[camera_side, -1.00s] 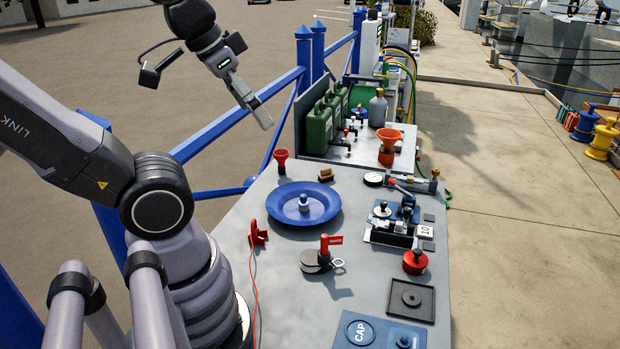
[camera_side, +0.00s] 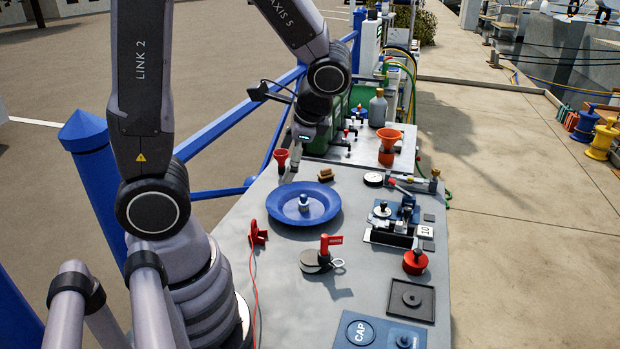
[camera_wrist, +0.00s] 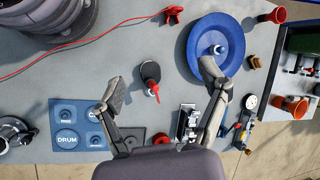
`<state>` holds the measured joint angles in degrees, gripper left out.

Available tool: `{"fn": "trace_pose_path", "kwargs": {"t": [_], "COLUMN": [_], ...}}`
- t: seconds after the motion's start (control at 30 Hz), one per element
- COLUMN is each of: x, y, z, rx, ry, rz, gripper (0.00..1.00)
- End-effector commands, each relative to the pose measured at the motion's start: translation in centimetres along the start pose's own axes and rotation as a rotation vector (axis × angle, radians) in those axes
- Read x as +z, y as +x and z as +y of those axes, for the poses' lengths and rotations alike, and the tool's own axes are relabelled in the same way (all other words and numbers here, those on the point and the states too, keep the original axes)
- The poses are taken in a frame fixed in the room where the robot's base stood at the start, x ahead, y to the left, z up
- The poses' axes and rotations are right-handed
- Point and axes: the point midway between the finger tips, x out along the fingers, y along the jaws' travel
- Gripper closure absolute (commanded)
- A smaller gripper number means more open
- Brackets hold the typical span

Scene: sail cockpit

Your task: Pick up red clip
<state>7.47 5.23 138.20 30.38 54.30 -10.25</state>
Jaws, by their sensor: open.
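The red clip (camera_side: 257,233) lies on the grey table left of the blue dish, with a thin red cable running from it toward the front edge. In the wrist view the clip (camera_wrist: 173,14) is at the top edge, beyond the spread fingers. My gripper (camera_side: 296,164) points down above the far left part of the table, behind the blue dish, well away from the clip. In the wrist view my gripper (camera_wrist: 164,83) has its two fingers wide apart with nothing held between them.
A blue dish (camera_side: 280,207) with a small bottle stands right of the clip. A red funnel (camera_side: 281,158) is near my gripper. Blue posts and railing (camera_side: 88,150) run along the left. Table around the clip is mostly clear.

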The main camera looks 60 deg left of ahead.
Motion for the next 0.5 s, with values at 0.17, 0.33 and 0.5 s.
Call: {"fn": "trace_pose_path", "kwargs": {"t": [0.17, 0.33, 0.5], "x": [-2.9, -4.9, -5.8], "y": [5.7, 11.5, 17.5], "z": [0.5, 1.5, 3.2], "rx": [-0.137, -0.260, -0.356], "ry": [0.239, 0.484, 0.729], "rz": [-0.226, -0.394, -0.517], "gripper": [0.25, 0.25, 0.25]}}
